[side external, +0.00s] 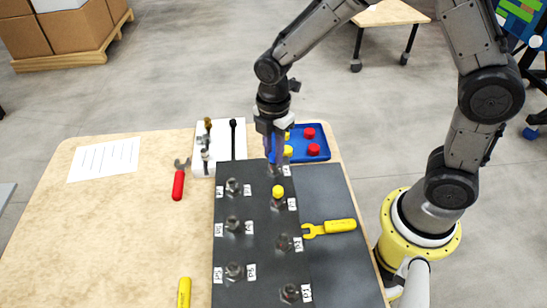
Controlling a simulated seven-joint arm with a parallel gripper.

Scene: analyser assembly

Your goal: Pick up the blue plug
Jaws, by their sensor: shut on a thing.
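My gripper (274,157) points down at the back of the dark panel (257,283), by the left edge of the blue tray (322,131). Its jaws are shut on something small. A bluish patch, apparently the blue plug (270,146), shows at the fingers, mostly hidden by them. The tray holds two red plugs (313,149) and yellow plugs (288,151). Another yellow plug (278,191) stands on the panel. I cannot tell whether the held plug touches the panel.
The panel has several labelled metal fittings (233,224). A white board (240,140) with upright tools stands behind it. A yellow wrench (330,228) lies at right, a red-handled wrench (178,184) at left, a yellow handle (184,292) in front. The left tabletop is mostly clear around a paper sheet (104,159).

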